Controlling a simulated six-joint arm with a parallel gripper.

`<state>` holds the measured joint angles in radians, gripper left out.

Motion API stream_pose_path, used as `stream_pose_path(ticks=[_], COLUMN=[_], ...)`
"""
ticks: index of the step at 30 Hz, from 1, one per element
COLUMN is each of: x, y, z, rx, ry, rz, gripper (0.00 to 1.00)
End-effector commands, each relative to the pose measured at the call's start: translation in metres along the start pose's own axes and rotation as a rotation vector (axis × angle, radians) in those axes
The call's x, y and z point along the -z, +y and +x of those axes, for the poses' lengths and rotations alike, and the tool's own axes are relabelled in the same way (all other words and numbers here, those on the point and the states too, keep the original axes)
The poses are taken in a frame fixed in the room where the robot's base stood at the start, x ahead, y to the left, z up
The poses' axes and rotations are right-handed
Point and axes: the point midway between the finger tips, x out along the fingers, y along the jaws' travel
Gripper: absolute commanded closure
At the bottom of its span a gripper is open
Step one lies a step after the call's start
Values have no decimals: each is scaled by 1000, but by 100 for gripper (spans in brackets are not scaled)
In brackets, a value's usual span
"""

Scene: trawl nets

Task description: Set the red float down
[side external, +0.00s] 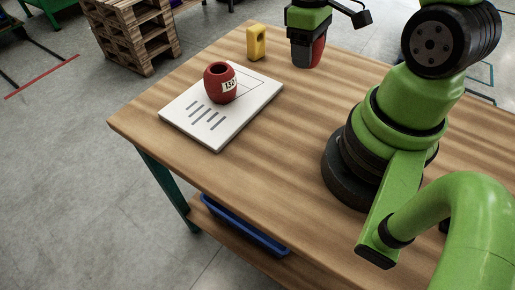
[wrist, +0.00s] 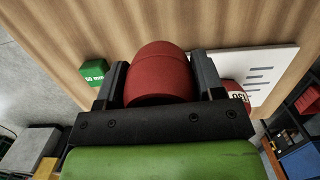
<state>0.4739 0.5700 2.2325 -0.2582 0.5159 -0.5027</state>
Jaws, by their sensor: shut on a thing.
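My gripper (wrist: 162,84) is shut on a plain red float (wrist: 160,70), rounded at its end, with a dark finger on each side. In the side view my gripper (side external: 306,46) is at the far part of the table, and the red float (side external: 318,52) shows partly behind a dark finger. I cannot tell whether its lower end touches the wood. A second red float-like piece (side external: 213,88), with a hole on top and a white number label, stands on a white printed board (side external: 190,124). In the wrist view that piece (wrist: 228,87) is partly hidden by my gripper.
A yellow block (side external: 256,42) with a hole stands behind the board. A green block marked 50 mm (wrist: 93,72) is left of my gripper in the wrist view. Bare wooden tabletop (side external: 265,135) lies between the board and my base. A blue tray (side external: 245,225) sits below.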

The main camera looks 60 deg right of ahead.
Motion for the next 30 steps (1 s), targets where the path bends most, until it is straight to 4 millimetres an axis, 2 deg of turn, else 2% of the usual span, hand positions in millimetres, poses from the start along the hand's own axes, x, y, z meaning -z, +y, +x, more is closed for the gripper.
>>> stream_pose_path(ticks=[3, 8, 12, 18, 21, 25, 30], x=[16, 26, 22, 4, -5, -10, -10], y=[-40, -100, -152, -207, -223, -233, -234], z=[-2, -4, -4, -2, -2, 2, 29], rx=[-4, -6, -8, -11, -13, -14, -18], ry=[4, 7, 7, 2, -1, -5, -11], rz=[-38, -67, -93, -117, -124, -125, -122], gripper=[61, 61, 61, 61, 61, 61, 61])
